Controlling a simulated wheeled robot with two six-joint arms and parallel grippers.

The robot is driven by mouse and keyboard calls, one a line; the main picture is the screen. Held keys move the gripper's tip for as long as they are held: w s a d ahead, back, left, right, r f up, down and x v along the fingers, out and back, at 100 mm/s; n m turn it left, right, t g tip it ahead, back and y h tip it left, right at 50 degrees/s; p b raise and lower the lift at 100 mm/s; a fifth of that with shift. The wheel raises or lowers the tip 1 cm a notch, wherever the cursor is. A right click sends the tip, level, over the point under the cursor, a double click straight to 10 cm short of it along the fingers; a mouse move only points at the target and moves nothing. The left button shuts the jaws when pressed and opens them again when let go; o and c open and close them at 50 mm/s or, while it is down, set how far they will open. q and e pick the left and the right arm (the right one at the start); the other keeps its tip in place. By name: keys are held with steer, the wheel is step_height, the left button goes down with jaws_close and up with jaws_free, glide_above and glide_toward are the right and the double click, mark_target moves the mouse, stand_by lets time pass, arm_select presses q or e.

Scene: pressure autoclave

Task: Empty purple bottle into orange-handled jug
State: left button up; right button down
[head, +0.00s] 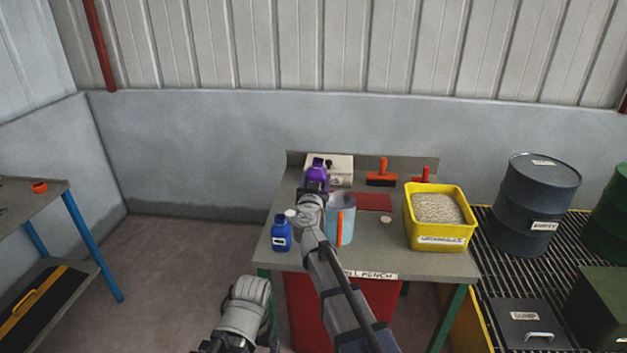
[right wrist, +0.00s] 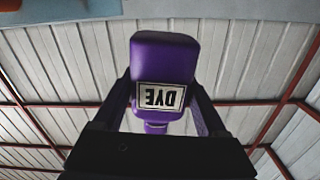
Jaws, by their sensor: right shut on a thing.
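The purple bottle (head: 317,170) is held above the bench, up and left of the jug in the head view. My right gripper (head: 315,186) is shut on it. In the right wrist view the purple bottle (right wrist: 165,62) sits between both fingers, its "DYE" label upside down and its narrow end low in the picture. The orange-handled jug (head: 342,212) stands upright on the bench, its pale blue-grey body partly hidden by my right arm. Its inside and the bottle's contents cannot be made out. My left gripper does not show in the head view.
A blue bottle (head: 281,236) stands at the bench's front left. A yellow tub (head: 440,240) of pale grains stands right of the jug. Behind are a pale box (head: 340,165), a red mat (head: 374,202) and an orange-handled tool (head: 383,172). Drums stand at right.

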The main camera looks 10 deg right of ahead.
steer(key=m, duration=0.1)
steer(key=d+m, duration=0.1)
steer(key=shift+s+d+r+m, duration=0.2)
steer(key=shift+d+r+m, duration=0.05)
steer(key=shift+m, duration=0.75)
steer(key=m, duration=0.1)
steer(key=a+m, duration=0.1)
steer(key=m, duration=0.1)
steer(key=shift+w+f, duration=0.1)
steer(key=shift+w, duration=0.05)
steer(key=shift+w+a+f+m, duration=0.1)
steer(key=shift+a+f+m, duration=0.05)
steer(key=shift+m, duration=0.45)
steer(key=shift+a+f+m, duration=0.1)
steer(key=shift+a+m, duration=0.05)
steer(key=shift+m, duration=0.45)
steer(key=shift+a+f+m+b, duration=0.1)
steer(key=shift+f+m+b, duration=0.15)
steer(key=shift+m, duration=0.35)
steer(key=shift+a+f+m+b, duration=0.1)
steer(key=shift+m+b, duration=0.15)
steer(key=shift+m, duration=0.35)
steer(key=shift+d+f+m+b, duration=0.1)
steer(key=shift+f+m+b, duration=0.25)
steer(key=shift+m, duration=0.65)
steer(key=shift+f+m+b, duration=0.25)
steer(key=shift+f+m, duration=0.05)
steer(key=shift+m, duration=0.7)
